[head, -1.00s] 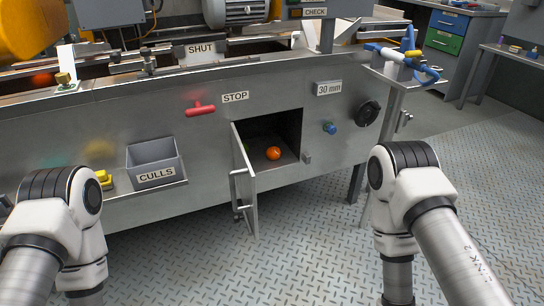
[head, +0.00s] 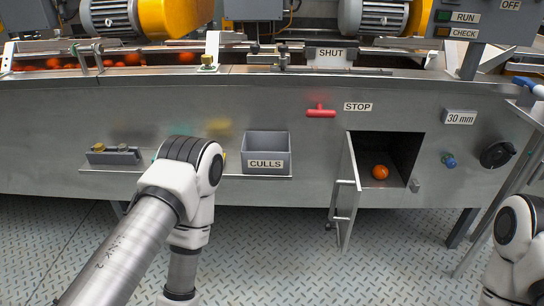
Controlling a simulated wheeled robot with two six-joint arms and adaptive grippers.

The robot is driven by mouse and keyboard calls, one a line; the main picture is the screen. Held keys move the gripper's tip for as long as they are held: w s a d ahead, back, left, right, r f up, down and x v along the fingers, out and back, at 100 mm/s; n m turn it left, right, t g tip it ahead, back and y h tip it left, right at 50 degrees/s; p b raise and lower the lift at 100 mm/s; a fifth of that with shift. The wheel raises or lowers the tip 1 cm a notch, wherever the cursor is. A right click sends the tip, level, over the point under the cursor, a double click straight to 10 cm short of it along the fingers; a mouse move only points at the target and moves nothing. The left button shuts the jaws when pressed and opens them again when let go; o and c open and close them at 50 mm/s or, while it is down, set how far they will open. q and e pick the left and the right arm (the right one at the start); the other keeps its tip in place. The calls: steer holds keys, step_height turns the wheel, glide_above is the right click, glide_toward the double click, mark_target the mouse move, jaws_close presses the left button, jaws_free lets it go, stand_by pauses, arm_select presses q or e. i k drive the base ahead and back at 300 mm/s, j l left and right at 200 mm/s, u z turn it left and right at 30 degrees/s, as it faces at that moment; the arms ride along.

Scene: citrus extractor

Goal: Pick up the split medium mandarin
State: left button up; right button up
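A single orange mandarin (head: 380,172) lies on the floor of an open compartment (head: 405,150) in the machine's front panel. Whether its skin is split cannot be seen from here. The compartment's metal door (head: 345,190) stands swung open on the left side of the opening. Several more orange fruits (head: 132,59) show on the conveyor at the upper left. My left arm reaches in from the lower left and my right arm shows at the right edge. Neither gripper can be seen.
A grey CULLS bin (head: 266,160) sits on a small shelf left of the door. A red handle (head: 321,112) is above it to the right, and a blue knob (head: 449,160) and black handwheel (head: 497,154) are right of the compartment. The tread-plate floor (head: 270,260) in front is clear.

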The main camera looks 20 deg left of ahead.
mark_target(379, 172)
steer(key=i+l, duration=0.2)
steer(key=l, duration=0.15)
steer(key=i+l, duration=0.25)
steer(key=l, duration=0.15)
steer(key=i+l, duration=0.2)
steer(key=l, duration=0.15)
steer(key=i+l, duration=0.2)
steer(key=l, duration=0.2)
steer(key=i+l, duration=0.2)
steer(key=l, duration=0.15)
steer(key=i+l, duration=0.25)
steer(key=l, duration=0.15)
steer(key=i+l, duration=0.2)
steer(key=l, duration=0.15)
steer(key=i+j, duration=0.1)
steer(key=i, duration=0.25)
steer(key=j+u, duration=0.05)
